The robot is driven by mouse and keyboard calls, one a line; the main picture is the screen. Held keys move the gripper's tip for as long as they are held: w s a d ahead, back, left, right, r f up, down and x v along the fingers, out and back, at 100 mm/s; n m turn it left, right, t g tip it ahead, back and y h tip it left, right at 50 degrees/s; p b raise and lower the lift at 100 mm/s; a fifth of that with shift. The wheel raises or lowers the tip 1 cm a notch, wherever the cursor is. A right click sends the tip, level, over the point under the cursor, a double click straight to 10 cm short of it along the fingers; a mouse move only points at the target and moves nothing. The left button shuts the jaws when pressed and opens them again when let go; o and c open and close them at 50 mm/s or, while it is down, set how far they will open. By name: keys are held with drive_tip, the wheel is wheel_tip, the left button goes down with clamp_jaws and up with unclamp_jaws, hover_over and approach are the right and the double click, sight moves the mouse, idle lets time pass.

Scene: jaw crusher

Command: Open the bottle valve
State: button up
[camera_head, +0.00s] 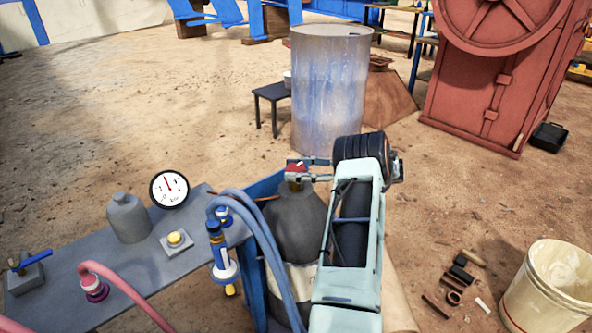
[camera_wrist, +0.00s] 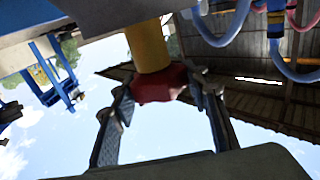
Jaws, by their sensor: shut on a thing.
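The bottle (camera_head: 293,220) is a dark grey gas cylinder standing upright beside the bench's right end. Its red valve knob (camera_head: 295,169) sits on top, and only part of it shows in the head view. In the wrist view the red knob (camera_wrist: 160,84) sits on a yellow stem (camera_wrist: 148,45). My gripper (camera_head: 308,170) comes from the right and has its fingers on both sides of the knob. In the wrist view my gripper (camera_wrist: 165,92) is shut on the red knob. Part of the bottle is hidden by blue hoses and my arm.
A grey bench (camera_head: 90,280) at left holds a small grey bottle (camera_head: 128,218), a gauge (camera_head: 169,189) and a yellow button (camera_head: 175,239). Blue hoses (camera_head: 262,240) loop close to the bottle. A metal drum (camera_head: 328,90) stands behind; a bucket (camera_head: 550,295) stands at right.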

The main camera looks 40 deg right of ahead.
drive_tip(key=shift+c, duration=0.2)
drive_tip(key=o, duration=1.2)
drive_tip(key=v, duration=1.2)
drive_tip(key=shift+w+r, duration=0.1)
